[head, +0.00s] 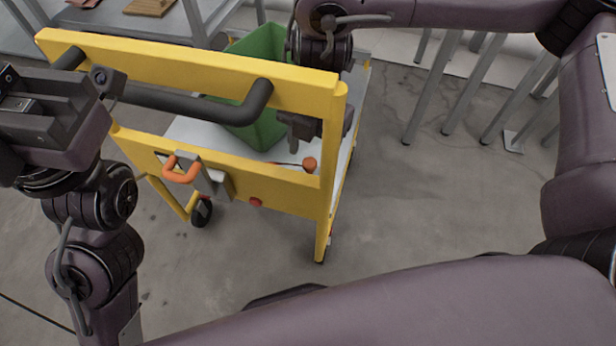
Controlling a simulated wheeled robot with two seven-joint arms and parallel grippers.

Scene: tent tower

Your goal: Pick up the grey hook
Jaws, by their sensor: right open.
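I cannot clearly make out a grey hook in the head view. The nearest match is a grey bracket (214,177) with an orange loop (182,171) on the front of the yellow cart (190,68). My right gripper (300,130) reaches down over the cart, behind its top yellow bar, which hides part of it. It is open, above the cart's pale deck (190,132) and beside the green bin (262,62). I cannot see anything between its fingers. My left gripper (30,105) is at the left edge, apart from the cart; its fingers are not clear.
A black handle (190,101) runs along the cart's front. An orange knob (309,164) and a red button (255,202) are on the cart. Grey tables with metal legs (465,85) stand behind. The concrete floor (400,200) right of the cart is clear.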

